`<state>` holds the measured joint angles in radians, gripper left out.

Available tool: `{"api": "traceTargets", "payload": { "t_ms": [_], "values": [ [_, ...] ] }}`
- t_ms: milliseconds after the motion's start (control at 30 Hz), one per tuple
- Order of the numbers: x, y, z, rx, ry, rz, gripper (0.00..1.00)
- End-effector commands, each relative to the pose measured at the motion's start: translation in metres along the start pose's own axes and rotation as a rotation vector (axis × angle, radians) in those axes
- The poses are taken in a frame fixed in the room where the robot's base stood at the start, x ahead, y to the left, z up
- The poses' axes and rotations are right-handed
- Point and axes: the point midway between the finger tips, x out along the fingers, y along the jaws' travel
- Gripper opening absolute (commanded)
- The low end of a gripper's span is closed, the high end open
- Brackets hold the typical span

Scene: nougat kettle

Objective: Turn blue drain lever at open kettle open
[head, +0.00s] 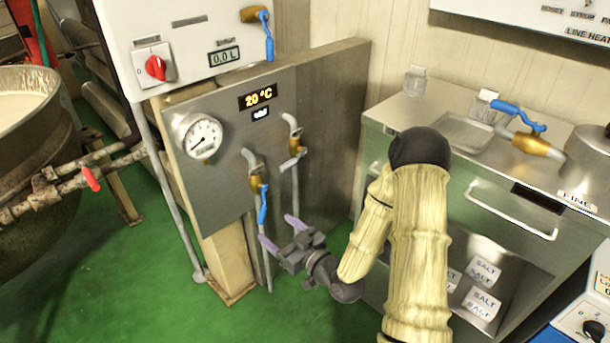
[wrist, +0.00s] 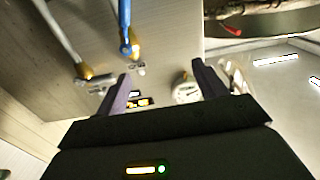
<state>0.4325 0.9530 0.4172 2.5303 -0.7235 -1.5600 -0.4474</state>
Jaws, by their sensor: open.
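Several blue levers are in view, and I cannot tell which one is the drain lever. One blue lever (head: 263,205) hangs down on a brass valve below the grey panel; it also shows in the wrist view (wrist: 124,22). Another blue lever (head: 267,36) is on the white box above. A third blue lever (head: 518,116) is on a brass valve on the right counter. The large open kettle (head: 35,118) at the left holds pale contents; the lever on its pipe looks red (head: 90,179). My gripper (head: 281,231) is open and empty, near the hanging lever's lower end; its fingers frame the panel in the wrist view (wrist: 161,87).
The grey panel (head: 222,115) carries a round gauge (head: 203,136) and a display reading 20 °C. A second brass valve (head: 291,143) is on the panel's right. The steel counter (head: 455,104) stands behind my arm. Green floor (head: 120,285) is clear at the lower left.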

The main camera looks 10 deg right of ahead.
Motion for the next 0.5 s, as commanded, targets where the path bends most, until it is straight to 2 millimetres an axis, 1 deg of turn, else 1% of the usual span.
{"api": "traceTargets", "payload": {
  "t_ms": [33, 500],
  "values": [
    [-0.002, 0.000, -0.005, 0.002, -0.002, 0.000, 0.71],
    [-0.017, -0.003, -0.003, 0.002, -0.003, 0.001, 0.71]
  ]
}}
